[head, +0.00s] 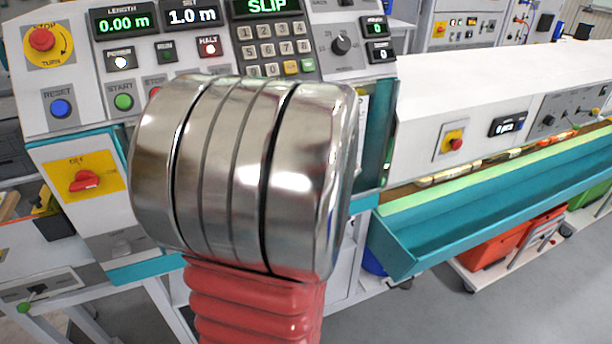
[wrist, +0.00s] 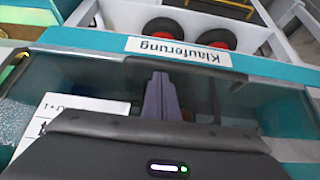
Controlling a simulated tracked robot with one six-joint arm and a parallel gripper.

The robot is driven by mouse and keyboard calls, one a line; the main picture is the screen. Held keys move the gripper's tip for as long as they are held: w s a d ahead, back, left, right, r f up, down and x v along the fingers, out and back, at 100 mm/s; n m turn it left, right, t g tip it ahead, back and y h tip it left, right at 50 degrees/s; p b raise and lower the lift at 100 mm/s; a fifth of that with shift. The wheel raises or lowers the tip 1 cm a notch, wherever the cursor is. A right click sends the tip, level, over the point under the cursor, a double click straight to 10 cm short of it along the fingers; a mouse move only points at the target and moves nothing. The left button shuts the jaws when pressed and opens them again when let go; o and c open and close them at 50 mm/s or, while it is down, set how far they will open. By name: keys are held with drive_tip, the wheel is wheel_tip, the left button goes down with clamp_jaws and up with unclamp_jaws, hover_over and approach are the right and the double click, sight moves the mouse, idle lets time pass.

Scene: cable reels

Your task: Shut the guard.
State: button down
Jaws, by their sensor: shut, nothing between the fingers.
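A white printed sheet (wrist: 75,112) shows at the left, partly hidden by my wrist. In the head view my arm covers the middle of the machine and hides the gripper and most of the guard area.
The control panel (head: 120,60) stands behind my arm; its screens read 0.00 m, 1.0 m and SLIP. A long teal trough (head: 500,215) runs to the right. A red crate (head: 490,250) sits below it. Grey floor is free at the lower right.

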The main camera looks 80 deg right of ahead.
drive_tip(key=r, duration=0.3)
drive_tip(key=shift+w+d+r, duration=0.1)
drive_tip(key=shift+d+r, duration=0.05)
drive_tip(key=shift+d, duration=0.05)
drive_tip(key=v, duration=0.9)
drive_tip(key=shift+a+r, duration=0.2)
drive_tip(key=shift+r, duration=0.05)
